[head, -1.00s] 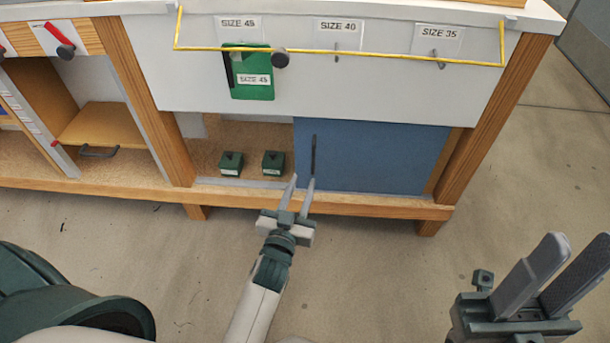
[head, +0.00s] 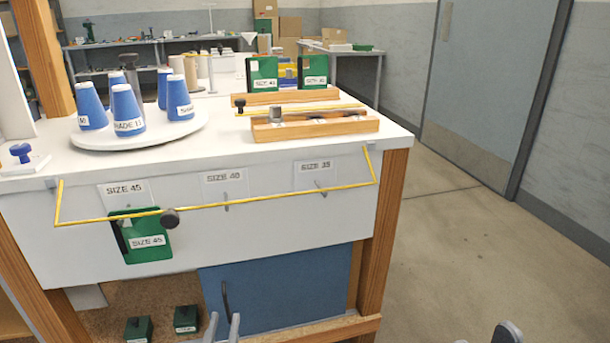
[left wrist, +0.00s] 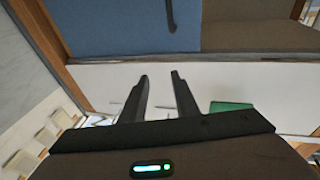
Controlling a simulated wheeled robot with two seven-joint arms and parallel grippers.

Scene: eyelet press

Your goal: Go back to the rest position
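My left gripper (head: 223,327) shows as two fingertips at the bottom edge of the head view, in front of the cabinet. Its fingers are apart with nothing between them, as the left wrist view (left wrist: 160,85) also shows. My right gripper (head: 485,338) barely enters at the bottom right; its two fingertips show apart and the rest is cut off. A green SIZE 45 block (head: 145,238) hangs at the left of the white front panel (head: 280,235), behind the yellow rail (head: 270,203). The blue door (head: 280,287) is below.
Two small green blocks (head: 138,329) (head: 186,319) sit on the shelf left of the door. The white bench top (head: 230,150) carries blue cones (head: 127,110) on a turntable and green SIZE blocks (head: 263,75) by wooden rails. Floor (head: 470,260) is open on the right.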

